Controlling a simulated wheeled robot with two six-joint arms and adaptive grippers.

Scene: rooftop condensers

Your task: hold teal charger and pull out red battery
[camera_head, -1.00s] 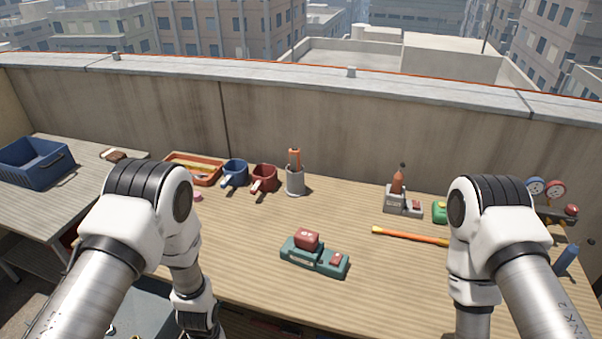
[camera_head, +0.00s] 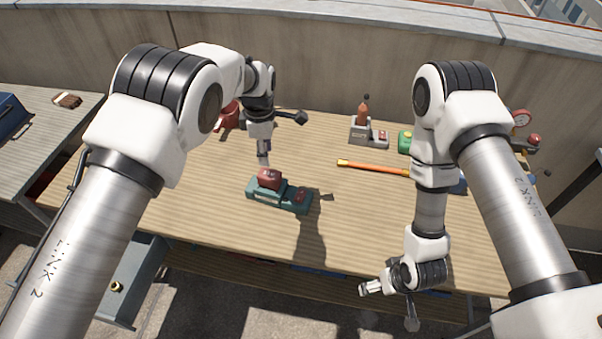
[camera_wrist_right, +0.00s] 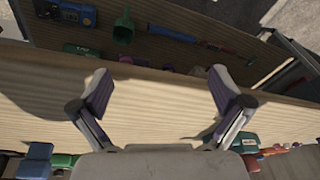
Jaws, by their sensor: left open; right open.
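The teal charger (camera_head: 283,201) sits on the wooden table, with the red battery (camera_head: 269,178) upright in its left part and a smaller red piece on its right part. My left gripper (camera_head: 263,158) points down just above the red battery; its fingers look small and open, and whether they touch the battery is hard to tell. My right gripper (camera_head: 368,289) is low, in front of the table's near edge, away from the charger. In the right wrist view the right gripper (camera_wrist_right: 160,85) is open, with nothing between its fingers.
An orange-yellow rod (camera_head: 372,167) lies right of the charger. Behind it stand a grey holder (camera_head: 362,130) with a brown bottle-like thing and a green object (camera_head: 404,142). A red mug (camera_head: 228,116) is partly hidden by my left arm. The table around the charger is clear.

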